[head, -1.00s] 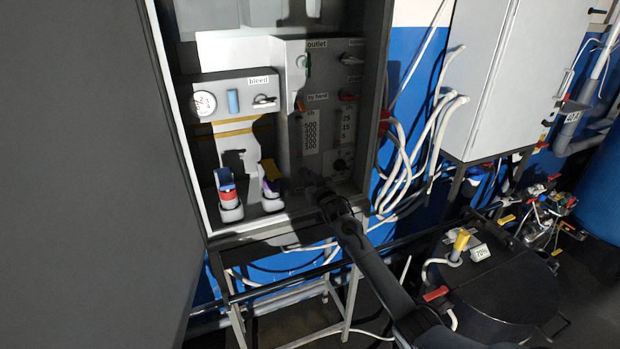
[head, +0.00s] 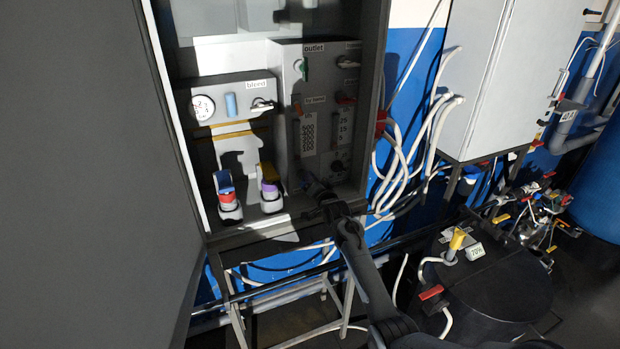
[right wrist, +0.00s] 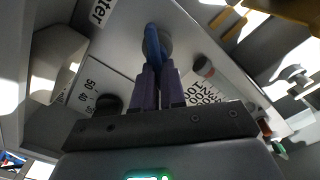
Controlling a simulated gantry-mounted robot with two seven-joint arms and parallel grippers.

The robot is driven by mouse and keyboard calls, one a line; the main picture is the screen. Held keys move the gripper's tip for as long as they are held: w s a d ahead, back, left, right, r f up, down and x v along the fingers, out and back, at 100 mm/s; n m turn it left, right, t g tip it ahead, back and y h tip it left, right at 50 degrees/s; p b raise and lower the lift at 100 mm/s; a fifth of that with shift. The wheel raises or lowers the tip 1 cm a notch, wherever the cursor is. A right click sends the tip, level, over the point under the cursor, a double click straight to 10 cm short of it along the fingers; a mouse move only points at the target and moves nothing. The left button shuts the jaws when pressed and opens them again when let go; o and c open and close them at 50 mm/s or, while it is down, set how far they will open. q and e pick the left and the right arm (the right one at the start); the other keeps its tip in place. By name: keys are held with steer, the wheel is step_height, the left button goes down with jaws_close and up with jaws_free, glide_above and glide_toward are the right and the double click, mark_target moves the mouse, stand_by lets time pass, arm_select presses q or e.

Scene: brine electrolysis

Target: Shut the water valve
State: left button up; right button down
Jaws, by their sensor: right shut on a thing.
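The water valve's blue handle (right wrist: 152,40) shows in the right wrist view, beside a white label ending in "ter". It stands out from a round grey base on the panel and points along my fingers. My right gripper (right wrist: 158,80) is shut on the handle, one finger on each side. In the head view my right gripper (head: 312,188) reaches the lower right part of the open cabinet (head: 384,165). There the gripper and shadow hide the water valve. My left gripper is not in view.
Above the gripper are panel valves and scales. To its left stand two small holders with a red-and-blue piece (head: 226,190) and a purple-and-yellow piece (head: 268,185). White hoses (head: 408,160) hang right of the cabinet. A dark drum (head: 480,285) stands lower right.

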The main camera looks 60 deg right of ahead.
steer(key=m, duration=0.3)
steer(key=f+m, duration=0.1)
steer(key=m, duration=0.2)
steer(key=m+p, duration=0.1)
steer(key=m, duration=0.3)
steer(key=shift+s+d+f, duration=0.15)
steer(key=shift+d, duration=0.1)
stand_by(0.4)
steer(key=c, duration=1.2)
jaws_free()
steer(key=shift+c, duration=0.2)
steer(key=shift+o, duration=0.2)
